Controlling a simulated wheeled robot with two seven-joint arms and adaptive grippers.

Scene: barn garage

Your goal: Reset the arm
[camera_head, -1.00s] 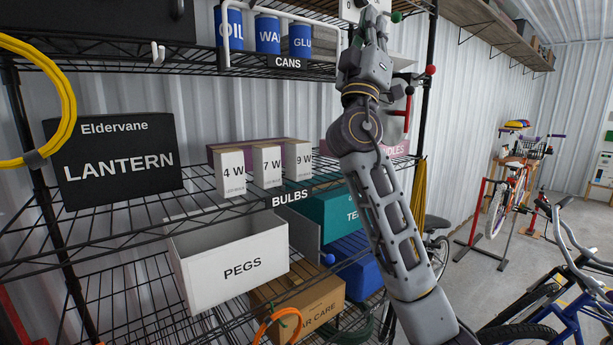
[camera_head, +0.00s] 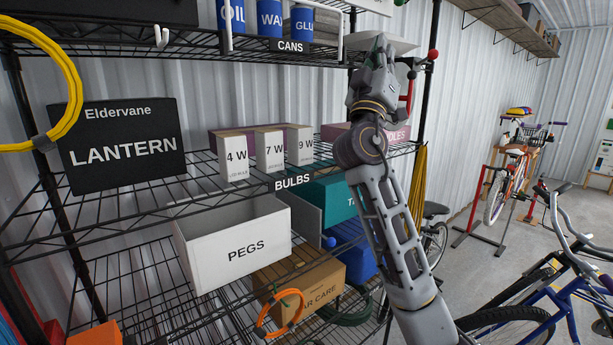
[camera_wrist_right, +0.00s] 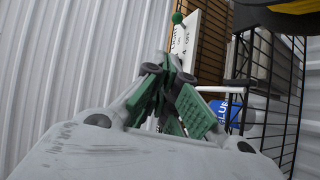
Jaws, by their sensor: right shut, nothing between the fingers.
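My right arm (camera_head: 390,225) rises from the lower right of the head view, in front of the shelf rack's right end. My right gripper (camera_head: 380,45) points up at the level of the cans shelf. In the right wrist view the gripper (camera_wrist_right: 172,92) is shut, with its green-padded fingers together and nothing between them. A blue can (camera_wrist_right: 222,112) shows just behind the fingers. My left gripper is not in view.
The wire rack holds blue cans (camera_head: 269,22), a black lantern box (camera_head: 125,145), bulb boxes (camera_head: 270,152), a white pegs bin (camera_head: 190,250) and a cardboard box (camera_head: 330,278). A blue bicycle (camera_head: 560,305) stands at lower right. Some floor (camera_head: 470,265) is clear between rack and bikes.

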